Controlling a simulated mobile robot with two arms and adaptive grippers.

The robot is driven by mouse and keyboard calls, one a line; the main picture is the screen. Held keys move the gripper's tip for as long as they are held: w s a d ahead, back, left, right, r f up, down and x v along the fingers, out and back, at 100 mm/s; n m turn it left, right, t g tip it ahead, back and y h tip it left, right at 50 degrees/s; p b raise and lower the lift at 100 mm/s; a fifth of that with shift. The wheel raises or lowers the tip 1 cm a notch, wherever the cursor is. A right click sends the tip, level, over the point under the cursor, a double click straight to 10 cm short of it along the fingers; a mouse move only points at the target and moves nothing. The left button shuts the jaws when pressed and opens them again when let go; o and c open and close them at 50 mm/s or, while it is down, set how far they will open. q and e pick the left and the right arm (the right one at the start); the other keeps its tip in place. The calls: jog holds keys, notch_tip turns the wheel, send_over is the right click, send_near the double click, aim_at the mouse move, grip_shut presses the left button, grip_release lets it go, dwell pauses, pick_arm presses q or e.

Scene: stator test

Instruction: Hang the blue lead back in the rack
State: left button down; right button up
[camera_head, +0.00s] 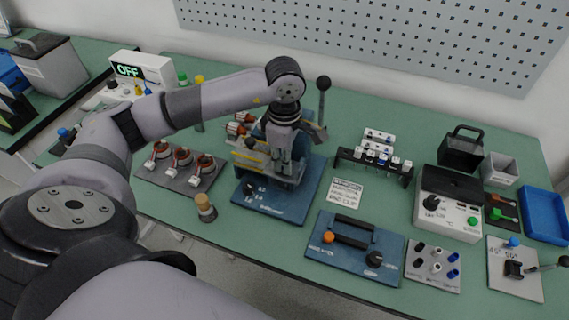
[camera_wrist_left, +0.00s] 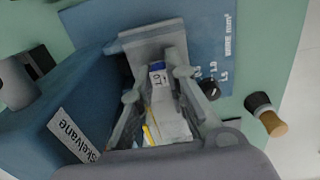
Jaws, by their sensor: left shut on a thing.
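My left gripper (camera_head: 283,160) points down over the blue stand (camera_head: 262,207) in the middle of the table. In the left wrist view, my gripper (camera_wrist_left: 162,95) is shut on a small white piece with a blue end, which I take for the blue lead (camera_wrist_left: 157,68). Dark marks show on its white part, and its lower part is hard to make out. In the head view my fingers hide the lead. The black rack (camera_head: 372,168) stands to the right of my gripper, with several white-topped leads in it, some with blue parts. My right gripper is not seen.
A white sign (camera_head: 345,193) lies in front of the rack. A blue plate with black handles (camera_head: 352,247) is nearer the front edge. A lever with a black knob (camera_head: 323,84) rises beside my gripper. A cork-topped piece (camera_head: 205,207) stands left of the stand.

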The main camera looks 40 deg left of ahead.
pick_arm(q)
jog(key=shift+r+p, duration=1.7)
jog(key=shift+r, duration=1.25)
jog(key=shift+s+f, duration=0.1)
